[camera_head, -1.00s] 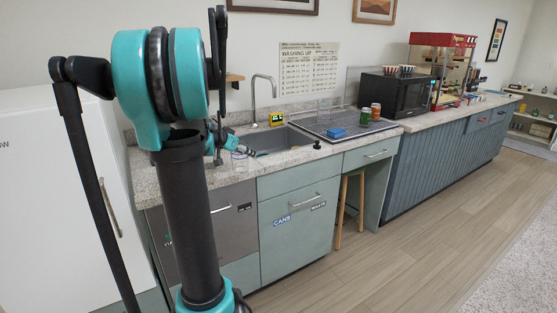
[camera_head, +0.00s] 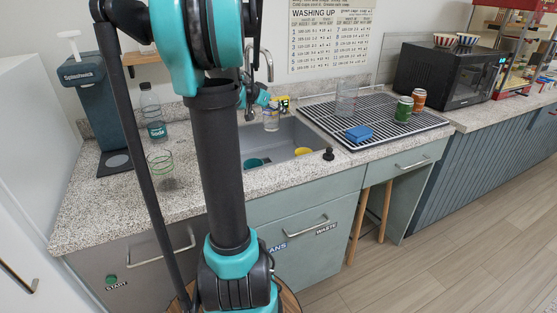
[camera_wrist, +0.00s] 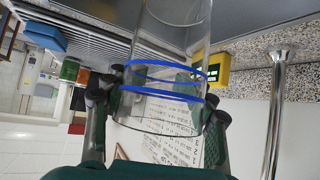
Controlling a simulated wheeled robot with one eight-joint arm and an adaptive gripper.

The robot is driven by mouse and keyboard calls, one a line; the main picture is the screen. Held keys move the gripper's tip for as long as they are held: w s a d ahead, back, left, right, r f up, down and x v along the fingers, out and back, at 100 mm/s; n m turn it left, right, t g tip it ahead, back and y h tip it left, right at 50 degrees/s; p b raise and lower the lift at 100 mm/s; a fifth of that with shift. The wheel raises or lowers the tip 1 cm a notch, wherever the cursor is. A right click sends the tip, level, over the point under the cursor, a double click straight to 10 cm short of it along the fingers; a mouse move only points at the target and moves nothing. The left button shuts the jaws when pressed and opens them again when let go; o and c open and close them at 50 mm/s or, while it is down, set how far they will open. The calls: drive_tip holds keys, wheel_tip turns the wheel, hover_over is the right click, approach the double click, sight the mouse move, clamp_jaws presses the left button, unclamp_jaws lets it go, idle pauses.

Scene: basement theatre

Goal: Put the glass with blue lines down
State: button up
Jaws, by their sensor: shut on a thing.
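The glass with blue lines (camera_head: 271,119) is clear, with two blue rings. My gripper (camera_wrist: 160,102) is shut on it, one finger on each side, in the wrist view. There the glass (camera_wrist: 172,70) fills the upper middle and looks empty. In the head view my gripper (camera_head: 262,98) holds the glass near the back of the sink (camera_head: 284,145), left of the drying rack (camera_head: 385,125). My arm partly hides the gripper. I cannot tell the exact height of the glass above the sink.
A green-lined glass (camera_head: 160,166), a bottle (camera_head: 152,112) and a soda maker (camera_head: 92,95) stand on the left counter. A tap (camera_head: 267,62) rises behind the sink.

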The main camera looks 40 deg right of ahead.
wheel_tip(320, 180, down, 20)
drive_tip(key=shift+d+r, duration=0.1)
idle(0.5)
drive_tip(key=o, duration=1.6)
